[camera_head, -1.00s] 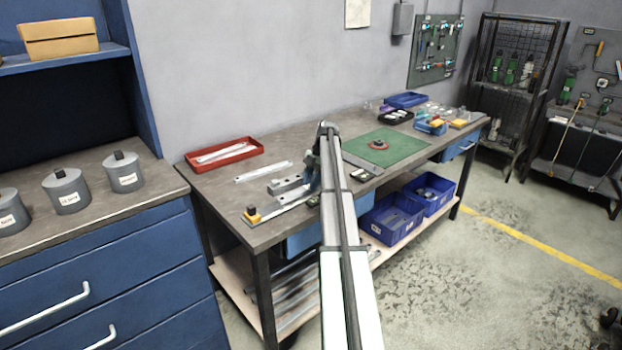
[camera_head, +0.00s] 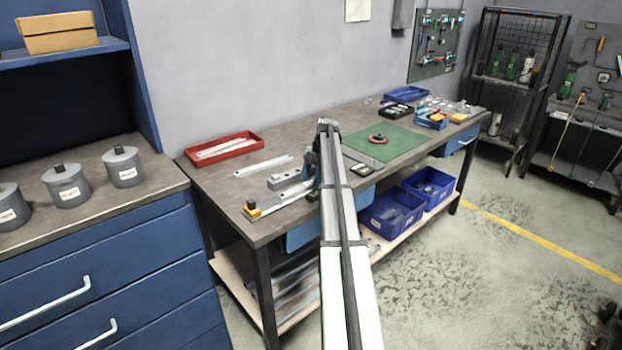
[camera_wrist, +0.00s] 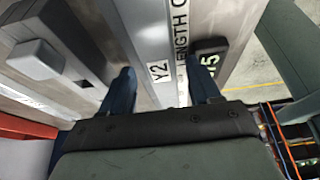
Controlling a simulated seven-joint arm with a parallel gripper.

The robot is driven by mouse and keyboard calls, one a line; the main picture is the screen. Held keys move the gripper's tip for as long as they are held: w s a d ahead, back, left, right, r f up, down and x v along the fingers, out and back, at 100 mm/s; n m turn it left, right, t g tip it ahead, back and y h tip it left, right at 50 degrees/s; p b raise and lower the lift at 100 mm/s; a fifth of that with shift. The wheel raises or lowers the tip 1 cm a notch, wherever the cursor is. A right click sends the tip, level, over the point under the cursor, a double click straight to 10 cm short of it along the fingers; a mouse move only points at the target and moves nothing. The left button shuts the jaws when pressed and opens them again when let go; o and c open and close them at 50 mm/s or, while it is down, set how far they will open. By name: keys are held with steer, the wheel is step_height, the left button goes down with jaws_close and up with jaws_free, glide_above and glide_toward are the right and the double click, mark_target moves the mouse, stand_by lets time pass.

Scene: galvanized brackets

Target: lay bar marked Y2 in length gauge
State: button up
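The bar marked Y2 (camera_wrist: 158,72) is a light metal bar with a white label. In the wrist view it runs between my two blue fingers. The length gauge (camera_wrist: 182,38), lettered "LENGTH G", lies right beside the bar; I cannot tell how the bar sits against it. In the head view the gauge (camera_head: 270,208) is a metal rail near the bench's front left, with a yellow and black block at its end. My gripper (camera_wrist: 162,82) is open around the bar, with a gap at the right finger. In the head view my arm hides much of it.
A red tray (camera_head: 254,138) with bars stands at the back left of the bench (camera_head: 225,178). A loose bar (camera_head: 263,166) lies before it. A green mat (camera_head: 405,143) lies to the right. A dark tagged block (camera_wrist: 209,62) is beside the gauge.

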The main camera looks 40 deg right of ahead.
steer(key=v, duration=1.2)
stand_by(0.6)
